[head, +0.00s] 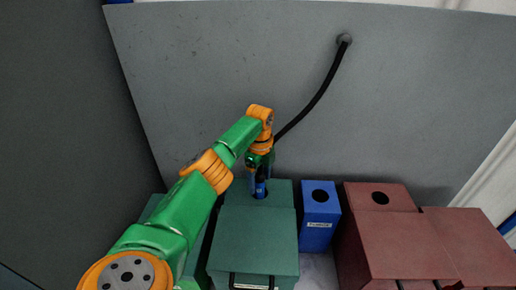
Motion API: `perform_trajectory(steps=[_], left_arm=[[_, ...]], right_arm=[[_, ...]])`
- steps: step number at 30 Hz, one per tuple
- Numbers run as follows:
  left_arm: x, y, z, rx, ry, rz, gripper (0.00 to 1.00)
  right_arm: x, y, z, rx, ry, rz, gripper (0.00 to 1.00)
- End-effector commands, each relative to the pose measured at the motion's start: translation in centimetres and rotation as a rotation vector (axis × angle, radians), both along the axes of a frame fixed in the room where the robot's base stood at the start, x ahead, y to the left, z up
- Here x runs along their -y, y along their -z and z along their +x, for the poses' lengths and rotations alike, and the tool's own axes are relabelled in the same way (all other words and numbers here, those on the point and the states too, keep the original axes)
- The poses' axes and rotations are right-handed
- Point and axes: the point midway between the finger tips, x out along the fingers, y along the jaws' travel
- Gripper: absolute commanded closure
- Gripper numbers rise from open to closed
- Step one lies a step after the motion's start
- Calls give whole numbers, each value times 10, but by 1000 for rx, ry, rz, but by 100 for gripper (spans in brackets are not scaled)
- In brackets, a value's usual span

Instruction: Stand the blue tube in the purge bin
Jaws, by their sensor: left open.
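The blue tube (261,188) is upright at the round hole in the top of a dark green box. Its lower part is hidden in the hole and its top is partly hidden by my gripper. My left gripper (258,175) points down right over the tube, open, with its fingers at the tube's upper part; I cannot tell whether they touch it. The purge bin (318,235) is the small blue box just right of the green box, with a label on its front and a dark round hole in its top. The hole looks empty. My right gripper is not in view.
The dark green box (252,240) stands left of the purge bin. Dark red boxes (410,245) stand to the right, one with a round hole. A black hose (318,95) runs from the grey back wall (210,70) down behind my left gripper.

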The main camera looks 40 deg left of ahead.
Motion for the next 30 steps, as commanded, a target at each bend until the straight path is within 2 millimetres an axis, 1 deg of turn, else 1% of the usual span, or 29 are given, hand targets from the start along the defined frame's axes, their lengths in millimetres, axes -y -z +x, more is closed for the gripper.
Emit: perform_trajectory(steps=[1, 3, 5, 8, 13, 14, 15, 17, 18, 20, 21, 22, 27, 30], left_arm=[[0, 9, -1, -4, 0, 0, 22], [0, 18, 0, -2, -1, -1, 22], [0, 22, 0, -1, -1, 0, 22], [0, 25, 0, 0, -1, 0, 22], [0, 25, 0, 0, 0, 0, 22], [0, 25, 0, 0, 0, 0, 30], [0, 25, 0, 0, 0, 0, 41], [0, 25, 0, 0, 0, 0, 57], [0, 25, 0, 0, 0, 0, 68], [0, 25, 0, 0, 0, 0, 84], [0, 25, 0, 0, 0, 0, 95], [0, 25, 0, 0, 0, 0, 100], [0, 23, 0, 1, 0, 1, 100], [0, 14, 0, 1, 0, 0, 100]], right_arm=[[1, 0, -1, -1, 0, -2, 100], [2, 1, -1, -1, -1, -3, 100], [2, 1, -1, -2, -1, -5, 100], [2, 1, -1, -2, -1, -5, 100], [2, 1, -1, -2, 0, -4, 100], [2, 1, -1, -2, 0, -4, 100], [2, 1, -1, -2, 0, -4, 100], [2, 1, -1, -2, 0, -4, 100], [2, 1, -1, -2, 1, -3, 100], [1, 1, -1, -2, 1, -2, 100], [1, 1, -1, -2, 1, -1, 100], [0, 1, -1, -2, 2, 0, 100], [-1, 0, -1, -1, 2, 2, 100], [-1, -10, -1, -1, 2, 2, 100]])
